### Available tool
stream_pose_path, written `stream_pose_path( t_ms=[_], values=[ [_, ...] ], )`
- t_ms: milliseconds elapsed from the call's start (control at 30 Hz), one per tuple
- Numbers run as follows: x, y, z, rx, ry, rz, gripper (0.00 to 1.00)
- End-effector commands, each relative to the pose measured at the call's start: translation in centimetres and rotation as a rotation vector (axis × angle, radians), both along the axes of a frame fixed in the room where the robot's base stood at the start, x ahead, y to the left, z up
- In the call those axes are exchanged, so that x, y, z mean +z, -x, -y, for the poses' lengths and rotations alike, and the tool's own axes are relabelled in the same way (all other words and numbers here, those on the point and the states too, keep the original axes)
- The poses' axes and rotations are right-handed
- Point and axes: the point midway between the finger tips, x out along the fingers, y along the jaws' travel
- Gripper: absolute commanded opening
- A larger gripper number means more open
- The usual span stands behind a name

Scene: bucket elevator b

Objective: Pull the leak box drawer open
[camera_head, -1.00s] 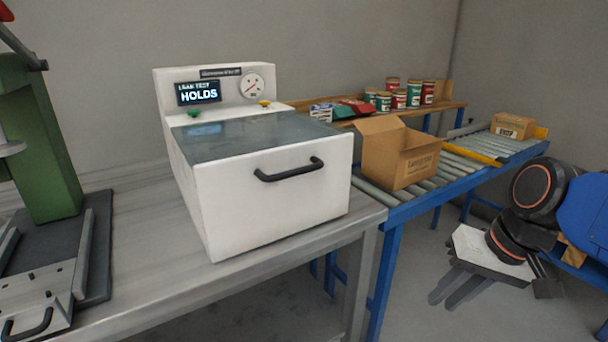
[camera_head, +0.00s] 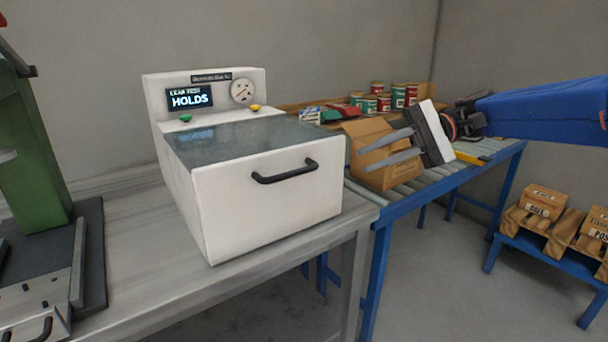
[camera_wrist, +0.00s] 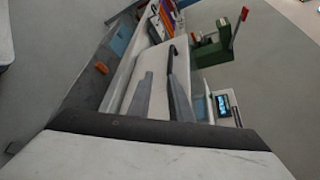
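The leak box (camera_head: 250,160) is a white case with a glassy grey top, a lit display and a round gauge at its back. Its front drawer face (camera_head: 265,205) carries a black bar handle (camera_head: 285,172), and the drawer looks shut. My gripper (camera_head: 388,150) is to the right of the box, with two grey fingers apart, pointing left towards the handle side, with a gap between. In the wrist view the fingers (camera_wrist: 160,90) extend towards the white box and a dark bar that looks like the handle. Nothing is seen between the fingers.
An open cardboard box (camera_head: 375,170) stands on the roller conveyor (camera_head: 430,180) behind my gripper. Several cans (camera_head: 385,100) sit on a back shelf. A green press (camera_head: 28,150) stands left on the grey bench (camera_head: 150,265). Cartons sit on a low blue stand (camera_head: 530,250).

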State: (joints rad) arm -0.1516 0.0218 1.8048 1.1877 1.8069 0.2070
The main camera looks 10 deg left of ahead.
Motion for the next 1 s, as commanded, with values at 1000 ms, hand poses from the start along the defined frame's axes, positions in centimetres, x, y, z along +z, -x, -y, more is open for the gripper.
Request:
stream_pose_path(
  t_ms=[1000],
  values=[
    [-1.1,4.4,-11.0,0.035,-0.067,-0.042,0.18]
  ],
)
